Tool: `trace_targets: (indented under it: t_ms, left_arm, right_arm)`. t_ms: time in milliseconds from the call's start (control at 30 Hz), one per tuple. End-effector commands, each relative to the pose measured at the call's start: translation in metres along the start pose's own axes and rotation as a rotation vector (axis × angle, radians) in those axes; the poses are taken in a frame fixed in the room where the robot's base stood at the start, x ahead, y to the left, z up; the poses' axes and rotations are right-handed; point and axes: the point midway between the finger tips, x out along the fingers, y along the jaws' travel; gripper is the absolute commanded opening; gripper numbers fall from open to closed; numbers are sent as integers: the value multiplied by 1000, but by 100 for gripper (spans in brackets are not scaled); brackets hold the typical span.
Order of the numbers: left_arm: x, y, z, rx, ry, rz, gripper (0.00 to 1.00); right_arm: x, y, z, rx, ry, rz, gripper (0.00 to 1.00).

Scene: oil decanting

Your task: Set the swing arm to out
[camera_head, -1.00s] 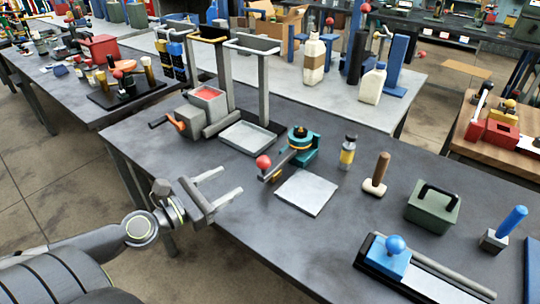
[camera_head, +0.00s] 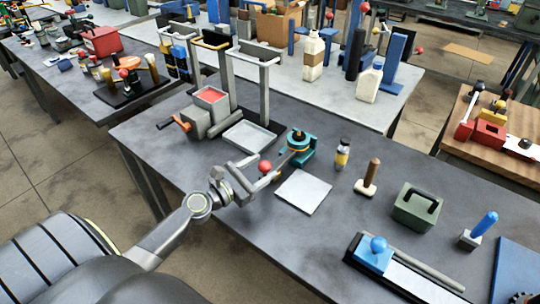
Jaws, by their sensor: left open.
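The swing arm (camera_head: 283,162) reaches from a teal round base (camera_head: 300,155) with an orange-yellow ring toward the lower left. It ends in a red ball knob (camera_head: 265,167). A flat light grey plate (camera_head: 303,191) lies on the table just below and right of the arm. My left gripper (camera_head: 267,170) is open at the red knob, with one finger on the upper left side and the other on the lower right side. The knob appears between the fingertips; I cannot tell whether they touch it. My right gripper is out of view.
A grey tray (camera_head: 249,136) and a press-like stand with a red-topped box (camera_head: 210,96) stand behind. To the right are a small yellow-labelled bottle (camera_head: 342,155), a wooden-handled stamp (camera_head: 369,178) and a green box (camera_head: 416,207). The table's front left is clear.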

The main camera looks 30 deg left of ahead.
Motion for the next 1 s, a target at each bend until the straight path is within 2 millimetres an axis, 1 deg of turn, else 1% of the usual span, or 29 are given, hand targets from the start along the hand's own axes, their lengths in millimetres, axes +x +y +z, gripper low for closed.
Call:
trace_targets:
  t_ms: [33,100,200,300,633,667,1000]
  left_arm:
    - [9,0,3,-3,-2,1,55]
    - [19,0,2,-3,-1,0,55]
    - [29,0,1,-2,-1,0,55]
    - [36,0,0,-1,1,0,55]
    - [39,0,0,-1,0,-1,55]
    - [39,0,0,-1,0,-1,54]
    - [38,0,0,0,1,0,9]
  right_arm:
    - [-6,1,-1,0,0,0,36]
    - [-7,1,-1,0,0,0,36]
    - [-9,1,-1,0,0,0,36]
    - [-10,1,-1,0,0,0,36]
    - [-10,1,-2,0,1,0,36]
    - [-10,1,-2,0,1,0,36]
    - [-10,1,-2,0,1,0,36]
